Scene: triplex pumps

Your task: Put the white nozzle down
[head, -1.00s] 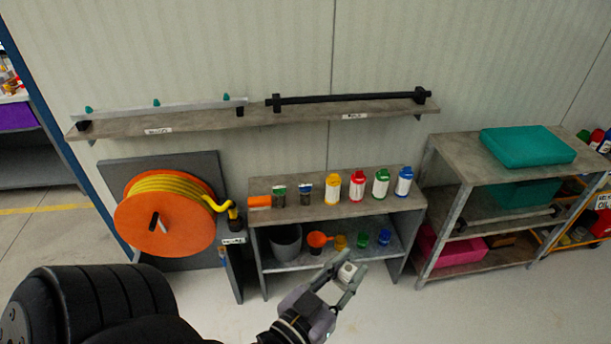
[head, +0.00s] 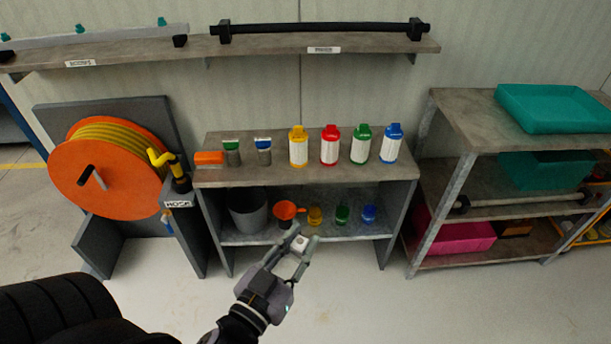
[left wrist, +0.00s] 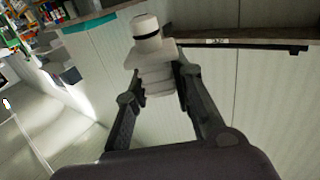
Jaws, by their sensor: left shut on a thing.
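My left gripper (head: 299,246) is shut on the white nozzle (head: 300,243), in front of the low shelf unit in the head view. In the left wrist view the white nozzle (left wrist: 152,60) sits between the two fingertips (left wrist: 158,85). It has a rounded cap with a dark ring and a wider stepped body. In the head view the nozzle is small and partly hidden by the fingers. My right gripper is in neither view.
The low shelf unit (head: 300,173) has several bottles on top. A grey bucket (head: 248,210), an orange funnel (head: 287,211) and small coloured cups stand on its lower board. An orange hose reel (head: 105,195) is at left, a rack with teal bins (head: 555,108) at right.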

